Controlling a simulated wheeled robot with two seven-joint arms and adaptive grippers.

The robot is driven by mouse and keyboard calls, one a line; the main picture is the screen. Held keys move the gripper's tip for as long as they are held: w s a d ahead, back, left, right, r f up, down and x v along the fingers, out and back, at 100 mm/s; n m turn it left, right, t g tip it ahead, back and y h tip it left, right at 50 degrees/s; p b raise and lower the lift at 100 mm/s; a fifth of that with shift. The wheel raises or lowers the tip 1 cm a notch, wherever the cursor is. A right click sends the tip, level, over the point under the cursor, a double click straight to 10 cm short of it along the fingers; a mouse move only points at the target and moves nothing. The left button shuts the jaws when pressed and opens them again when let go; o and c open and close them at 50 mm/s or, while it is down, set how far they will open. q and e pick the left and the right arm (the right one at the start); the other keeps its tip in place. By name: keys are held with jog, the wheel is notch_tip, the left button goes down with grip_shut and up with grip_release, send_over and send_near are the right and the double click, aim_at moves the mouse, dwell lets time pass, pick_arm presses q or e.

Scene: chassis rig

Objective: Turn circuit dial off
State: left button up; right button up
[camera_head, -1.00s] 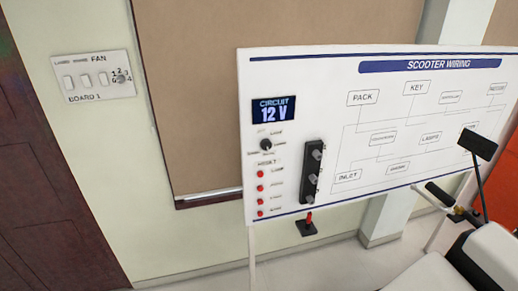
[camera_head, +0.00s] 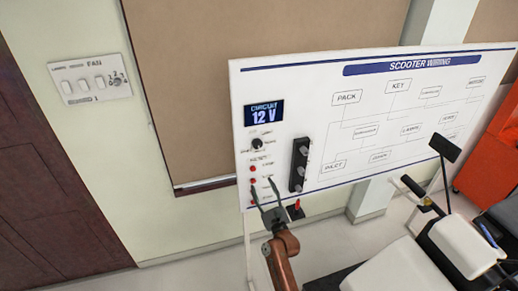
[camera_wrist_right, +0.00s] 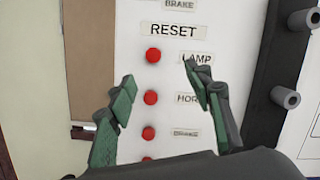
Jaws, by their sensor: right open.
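The circuit dial (camera_head: 257,143) is a small black knob on the white scooter wiring board (camera_head: 400,120). It sits under a display (camera_head: 264,114) that reads CIRCUIT 12 V. My right gripper (camera_head: 264,190) is open and empty in front of the board, below the dial, over the red reset buttons. In the right wrist view its two green-padded fingers (camera_wrist_right: 158,82) stand apart on either side of the red button column, with the RESET label above. The dial is not in the right wrist view. My left gripper is not in view.
A black strip with grey knobs (camera_head: 300,165) is mounted right of the buttons. A red-handled switch (camera_head: 296,207) sits below it. A scooter (camera_head: 450,240) stands at the lower right. A fan switch panel (camera_head: 91,79) is on the wall at left.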

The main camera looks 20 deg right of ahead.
aim_at(258, 147)
notch_tip(258, 147, up, 12)
jog(key=m+t+p, duration=0.1)
jog(key=m+t, duration=0.1)
jog(key=m, duration=0.2)
jog(key=shift+h, duration=0.3)
jog(key=x, duration=0.2)
jog(key=p+x, duration=0.1)
jog(key=x, duration=0.1)
jog(key=p+x, duration=0.1)
jog(key=x, duration=0.1)
jog(key=shift+w+d+r, duration=0.25)
jog(key=shift+r, duration=0.05)
jog(key=shift+w+r, duration=0.1)
jog(key=shift+w, duration=0.3)
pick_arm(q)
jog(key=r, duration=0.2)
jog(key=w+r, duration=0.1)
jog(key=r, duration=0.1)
pick_arm(e)
jog(key=shift+c, duration=0.7)
jog(key=c, duration=1)
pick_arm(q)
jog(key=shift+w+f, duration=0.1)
